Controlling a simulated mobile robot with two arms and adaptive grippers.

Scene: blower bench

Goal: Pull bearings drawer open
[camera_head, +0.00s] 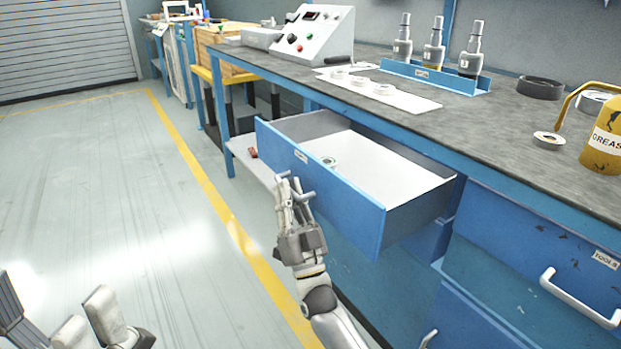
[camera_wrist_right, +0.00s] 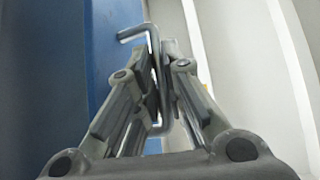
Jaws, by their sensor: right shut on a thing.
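The blue bearings drawer (camera_head: 345,200) stands pulled well out of the bench, with its pale inside showing. My right gripper (camera_head: 293,190) is at the drawer front, shut on the drawer handle (camera_wrist_right: 153,48). In the right wrist view the bent grey handle bar runs between the two fingers (camera_wrist_right: 160,90), beside the blue drawer front. Part of my left gripper (camera_head: 92,322) shows at the bottom left corner, away from the drawer; its jaw state is unclear.
The bench top (camera_head: 400,115) carries a control box (camera_head: 318,32), a blue rack (camera_head: 435,75) with several bottle-like parts, a white sheet with rings and a yellow grease can (camera_head: 605,140). A closed tools drawer (camera_head: 540,245) is at right. The floor (camera_head: 90,190) at left is clear.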

